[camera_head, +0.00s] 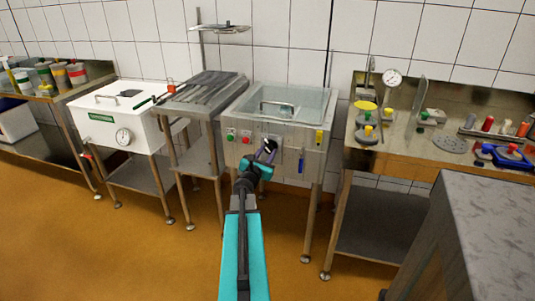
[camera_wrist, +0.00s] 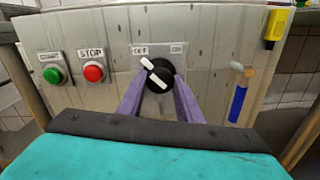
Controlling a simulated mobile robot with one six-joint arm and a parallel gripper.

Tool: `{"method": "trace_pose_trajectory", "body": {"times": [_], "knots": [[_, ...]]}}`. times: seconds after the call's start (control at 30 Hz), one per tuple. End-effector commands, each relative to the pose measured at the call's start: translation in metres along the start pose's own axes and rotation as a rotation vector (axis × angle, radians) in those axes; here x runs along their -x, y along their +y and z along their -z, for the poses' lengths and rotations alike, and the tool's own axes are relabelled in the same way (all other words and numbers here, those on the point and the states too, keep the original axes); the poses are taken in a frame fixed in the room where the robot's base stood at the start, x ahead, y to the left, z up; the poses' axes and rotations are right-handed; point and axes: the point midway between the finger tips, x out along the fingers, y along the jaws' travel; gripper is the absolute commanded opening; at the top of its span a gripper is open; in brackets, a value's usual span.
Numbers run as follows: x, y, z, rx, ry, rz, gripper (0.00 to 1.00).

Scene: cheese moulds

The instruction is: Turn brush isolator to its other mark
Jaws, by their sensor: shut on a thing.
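The brush isolator is a black rotary knob (camera_wrist: 160,76) with a white pointer bar, on the steel front panel of a sink-like washer (camera_head: 282,112). Marks OFF and ON stand above it in the wrist view. The white bar slants, its upper end toward the OFF mark (camera_wrist: 141,50); the ON mark (camera_wrist: 177,49) is at upper right. My gripper (camera_wrist: 158,84) has its two purple fingers on either side of the knob and is shut on it. In the head view my gripper (camera_head: 266,152) reaches the panel and hides most of the knob.
A green button (camera_wrist: 54,75) and a red STOP button (camera_wrist: 93,72) sit left of the knob. A blue-handled tool (camera_wrist: 238,100) hangs at right, with a yellow item (camera_wrist: 277,24) above it. A steel bench (camera_head: 410,150) stands right of the washer.

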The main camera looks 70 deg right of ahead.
Motion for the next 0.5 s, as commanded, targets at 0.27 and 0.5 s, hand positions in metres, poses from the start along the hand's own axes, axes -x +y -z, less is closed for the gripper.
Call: {"method": "trace_pose_trajectory", "body": {"times": [0.27, 0.5], "knots": [[0.0003, -0.0015, 0.0033, -0.104, 0.003, 0.002, 0.1], [0.0003, -0.002, 0.0044, -0.255, 0.009, 0.003, 0.1]]}}
